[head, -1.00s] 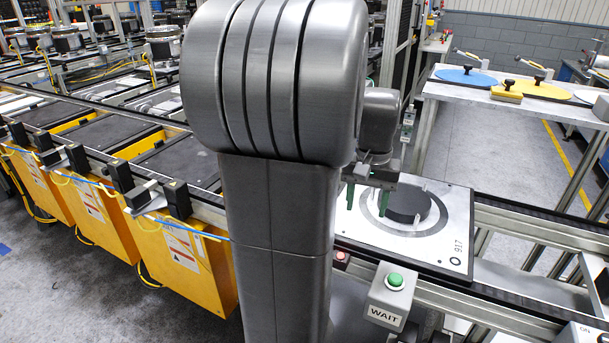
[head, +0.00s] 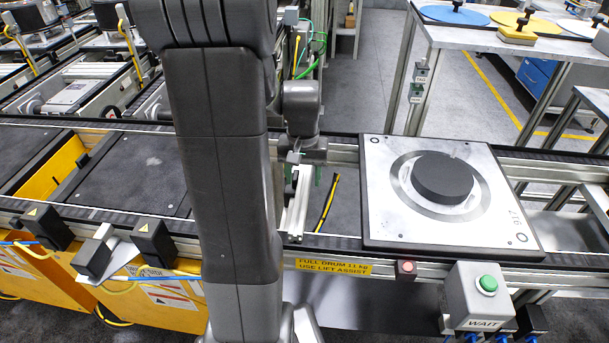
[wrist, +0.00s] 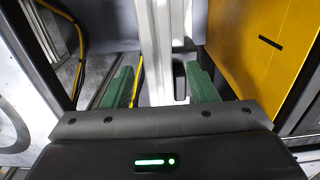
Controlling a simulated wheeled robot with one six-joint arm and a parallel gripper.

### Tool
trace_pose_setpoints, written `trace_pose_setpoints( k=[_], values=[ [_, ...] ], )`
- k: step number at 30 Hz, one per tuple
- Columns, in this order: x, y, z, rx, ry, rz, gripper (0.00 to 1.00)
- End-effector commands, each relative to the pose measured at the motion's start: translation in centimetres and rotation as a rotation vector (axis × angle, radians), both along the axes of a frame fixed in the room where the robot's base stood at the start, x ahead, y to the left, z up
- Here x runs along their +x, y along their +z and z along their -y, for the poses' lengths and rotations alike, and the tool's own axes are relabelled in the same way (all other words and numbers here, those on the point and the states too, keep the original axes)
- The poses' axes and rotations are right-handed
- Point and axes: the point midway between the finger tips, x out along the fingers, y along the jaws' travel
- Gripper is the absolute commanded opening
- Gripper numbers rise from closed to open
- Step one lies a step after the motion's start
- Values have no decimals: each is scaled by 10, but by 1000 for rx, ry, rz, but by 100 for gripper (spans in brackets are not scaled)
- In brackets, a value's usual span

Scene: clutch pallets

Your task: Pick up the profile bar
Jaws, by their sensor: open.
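The profile bar (wrist: 158,45) is a long pale aluminium length. In the wrist view it runs away from me between the two green fingers of my gripper (wrist: 160,88). The fingers stand apart, with a gap visible on both sides of the bar. In the head view my gripper (head: 304,174) is over the conveyor, just left of the pallet, and a pale bar (head: 297,208) shows below it. Part of my gripper and the bar's near end are hidden by my arm or by the gripper body.
A pallet (head: 380,222) bearing a dark disc (head: 442,178) sits on the conveyor to the right. A WAIT button box (head: 481,297) stands at the front rail. A yellow-and-black cable (head: 328,204) lies beside the bar. Yellow bins (head: 165,307) stand at left.

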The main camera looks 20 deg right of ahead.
Motion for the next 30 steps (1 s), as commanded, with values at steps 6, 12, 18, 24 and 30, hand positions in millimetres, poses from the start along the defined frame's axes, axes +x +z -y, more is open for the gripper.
trace_pose_setpoints(
  k=[6, 12, 18, 24, 30],
  values=[
    [0, -11, 0, 0, 0, 0, 53],
    [0, -11, 0, 0, 0, 0, 41],
    [0, -11, 0, 0, 0, 1, 2],
    [0, -10, 0, -1, 0, 2, 0],
    [1, 4, 0, -2, 0, 5, 0]
  ],
)
